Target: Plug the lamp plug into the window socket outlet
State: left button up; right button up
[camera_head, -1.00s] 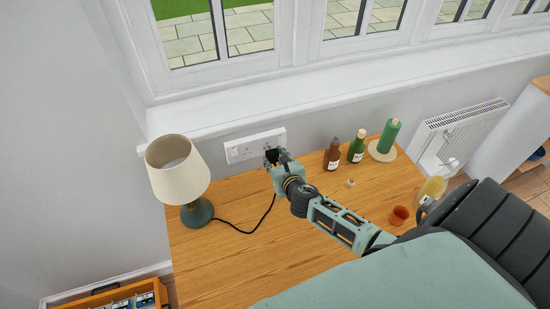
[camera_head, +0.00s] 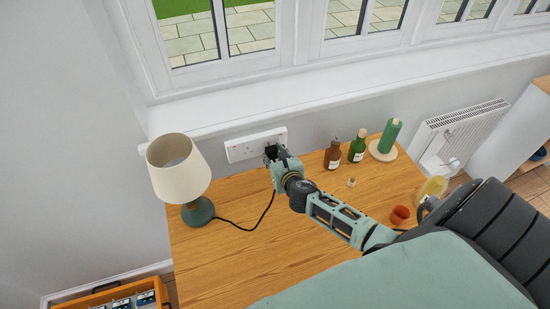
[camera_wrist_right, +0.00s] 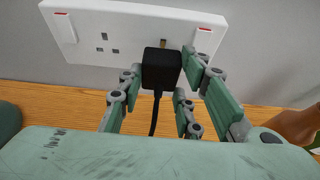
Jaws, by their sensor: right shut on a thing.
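The white double wall socket (camera_head: 250,147) is on the wall below the window sill; it also shows in the right wrist view (camera_wrist_right: 90,45). Its left outlet is bare, with its slots showing. The black lamp plug (camera_wrist_right: 162,68) is in front of the right outlet, with one slot of that outlet showing above it. Whether its pins are in the slots is hidden. My right gripper (camera_head: 271,155) is shut on the plug, with its fingers on either side of it. The lamp (camera_head: 180,177) stands on the table at left, its black cord (camera_head: 245,226) running to the plug. My left gripper is not in view.
On the wooden table (camera_head: 230,265), a brown bottle (camera_head: 332,155), a green bottle (camera_head: 357,147), a green cylinder on a round base (camera_head: 388,138) and an orange cup (camera_head: 399,215) stand to the right. A white radiator (camera_head: 465,130) is on the wall beyond.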

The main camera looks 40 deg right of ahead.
jog(key=shift+w+d+r, duration=0.1)
jog(key=shift+w+d, duration=0.05)
jog(key=shift+w, duration=0.4)
jog(key=shift+w+d, duration=0.15)
jog(key=shift+w, duration=0.35)
jog(key=o, duration=1.4)
jog(key=shift+c, duration=0.2)
jog(key=shift+s, duration=0.45)
jog(key=v, duration=1.1)
jog(key=shift+a, duration=0.15)
